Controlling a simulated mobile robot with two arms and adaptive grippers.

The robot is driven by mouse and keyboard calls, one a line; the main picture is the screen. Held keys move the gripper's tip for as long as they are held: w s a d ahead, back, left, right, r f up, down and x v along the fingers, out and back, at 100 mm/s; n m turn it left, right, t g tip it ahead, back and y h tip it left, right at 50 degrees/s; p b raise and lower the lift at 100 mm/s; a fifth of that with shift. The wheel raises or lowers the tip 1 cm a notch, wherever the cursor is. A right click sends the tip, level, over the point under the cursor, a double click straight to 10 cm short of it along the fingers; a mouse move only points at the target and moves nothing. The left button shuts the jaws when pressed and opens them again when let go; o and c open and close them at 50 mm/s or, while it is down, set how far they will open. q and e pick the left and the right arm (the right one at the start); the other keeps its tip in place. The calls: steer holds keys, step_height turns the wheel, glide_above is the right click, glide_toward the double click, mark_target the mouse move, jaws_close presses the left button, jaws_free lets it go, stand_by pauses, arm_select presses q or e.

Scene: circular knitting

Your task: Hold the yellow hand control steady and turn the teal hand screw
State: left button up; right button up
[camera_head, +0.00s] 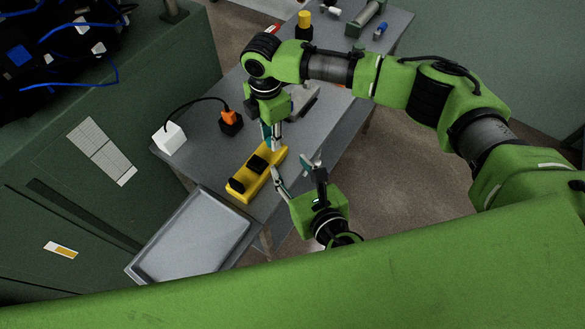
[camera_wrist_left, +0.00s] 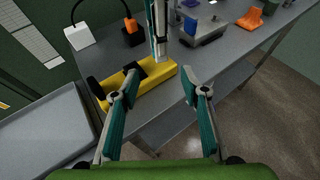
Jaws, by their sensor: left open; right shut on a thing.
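The yellow hand control (camera_head: 243,186), a long bar with black parts on top, lies on the grey table near its front edge. It also shows in the left wrist view (camera_wrist_left: 153,76). My right gripper (camera_head: 273,145) points down at the bar's far end and is shut on it; its fingers partly hide that end. It also shows in the left wrist view (camera_wrist_left: 160,55). My left gripper (camera_head: 291,167) is open and empty, beside the bar's right side and apart from it. The left wrist view shows its spread fingers (camera_wrist_left: 160,85). I cannot make out the teal hand screw.
An orange-and-black plug piece (camera_head: 231,121) and a white box (camera_head: 169,137) joined by a black cable stand left of the bar. A grey tray (camera_head: 247,222) is at the front left. A yellow-and-black item (camera_head: 304,24) stands farther back. Open floor lies right of the table.

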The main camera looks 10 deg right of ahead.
mark_target(275, 153)
arm_select(q)
steer(key=x, duration=1.1)
steer(key=shift+w+a, duration=0.15)
steer(key=shift+w, duration=0.2)
jaws_close()
jaws_free()
